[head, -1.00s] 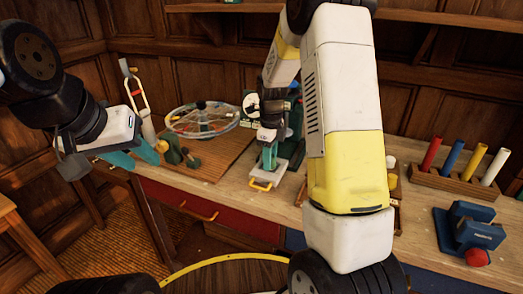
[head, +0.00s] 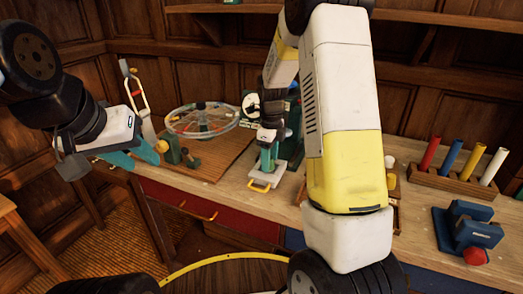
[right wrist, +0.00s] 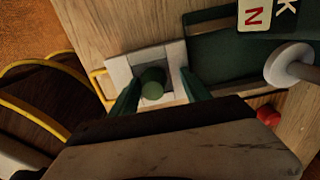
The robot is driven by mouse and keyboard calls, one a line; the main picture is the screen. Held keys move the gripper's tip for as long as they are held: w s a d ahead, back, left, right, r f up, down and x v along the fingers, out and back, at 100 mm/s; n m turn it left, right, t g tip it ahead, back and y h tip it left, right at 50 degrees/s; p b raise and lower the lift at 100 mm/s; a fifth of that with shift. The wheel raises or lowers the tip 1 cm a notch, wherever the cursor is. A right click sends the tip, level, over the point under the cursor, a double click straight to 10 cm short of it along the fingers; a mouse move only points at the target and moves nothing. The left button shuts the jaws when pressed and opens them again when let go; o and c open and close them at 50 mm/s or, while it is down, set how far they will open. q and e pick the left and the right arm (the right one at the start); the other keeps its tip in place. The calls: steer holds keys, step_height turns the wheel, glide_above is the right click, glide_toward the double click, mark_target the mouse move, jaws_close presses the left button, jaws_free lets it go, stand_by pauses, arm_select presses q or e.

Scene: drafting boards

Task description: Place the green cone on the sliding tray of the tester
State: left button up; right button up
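The green cone (right wrist: 152,88) shows end-on in the right wrist view, over the grey square of the pale sliding tray (right wrist: 118,71). It appears to stand on the tray. My right gripper (right wrist: 160,84) has its green fingers on either side of the cone, with a visible gap at each side. In the head view my right gripper (head: 268,163) is low over the tray (head: 274,180), which sticks out from the green tester (head: 294,120) with its yellow handle. The cone is not clear there.
A spoked wheel (head: 202,119) and its green stand are on a wooden board (head: 215,160) left of the tester. A rack (head: 455,181) of coloured cylinders and a blue device (head: 470,230) are at right. My right arm hides the bench middle.

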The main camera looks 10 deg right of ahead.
steer(key=s+r+n+t+y, duration=0.1)
steer(key=s+r+n, duration=0.2)
steer(key=r, duration=0.6)
steer(key=s+r+n, duration=0.3)
steer(key=r, duration=0.6)
steer(key=s+a+r+n+t, duration=0.1)
steer(key=s+n+t, duration=0.1)
steer(key=s+n, duration=0.7)
steer(key=s+a+r+n+t+y, duration=0.1)
steer(key=s+r+n+t, duration=0.1)
steer(key=s+n, duration=0.7)
steer(key=shift+s+a+r+n+t, duration=0.15)
steer(key=shift+s+r+n+t, duration=0.1)
steer(key=shift+n+t, duration=0.35)
